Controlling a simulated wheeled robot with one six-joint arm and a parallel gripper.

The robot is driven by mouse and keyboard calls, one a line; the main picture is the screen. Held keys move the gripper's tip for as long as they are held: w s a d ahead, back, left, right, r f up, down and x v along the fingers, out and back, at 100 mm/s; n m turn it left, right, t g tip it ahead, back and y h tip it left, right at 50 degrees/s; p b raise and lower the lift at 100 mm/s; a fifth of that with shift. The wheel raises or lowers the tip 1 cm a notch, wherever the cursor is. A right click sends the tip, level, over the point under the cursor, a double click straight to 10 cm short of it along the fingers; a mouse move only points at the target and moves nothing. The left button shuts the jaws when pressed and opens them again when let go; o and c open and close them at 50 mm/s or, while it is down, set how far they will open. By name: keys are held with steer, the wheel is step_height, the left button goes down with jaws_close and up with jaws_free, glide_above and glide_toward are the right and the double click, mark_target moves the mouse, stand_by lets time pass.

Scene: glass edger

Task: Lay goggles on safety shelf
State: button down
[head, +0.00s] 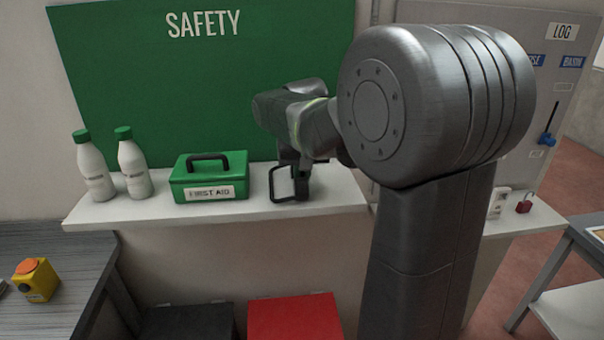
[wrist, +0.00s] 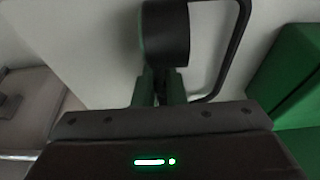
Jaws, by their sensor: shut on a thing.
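The safety shelf (head: 335,190) is a white ledge below a green board lettered SAFETY. My gripper (head: 301,170) is over the shelf, just right of the first aid box, and partly hidden behind my own arm. It is shut on the black goggles (head: 273,184), whose loop hangs at the shelf top. In the wrist view the fingertips (wrist: 161,88) pinch the goggles (wrist: 165,35) at a dark rounded part, with a thin black loop to the right. I cannot tell whether the goggles touch the shelf.
A green first aid box (head: 208,178) stands close left of the goggles. Two white bottles with green caps (head: 133,168) stand at the shelf's left end. A red padlock (head: 524,204) sits at the right. Bare shelf shows beside the goggles. A red bin (head: 293,318) is below.

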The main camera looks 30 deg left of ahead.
mark_target(302, 172)
steer(key=c, duration=1.5)
jaws_free()
steer(key=shift+f, duration=0.1)
steer(key=v, duration=1.2)
steer(key=x, duration=1.1)
steer(key=shift+f, duration=0.25)
steer(key=shift+w+a+r, duration=0.1)
steer(key=shift+w+a, duration=0.05)
step_height(302, 172, up, 3)
steer(key=shift+f, duration=0.2)
steer(key=shift+r, duration=0.15)
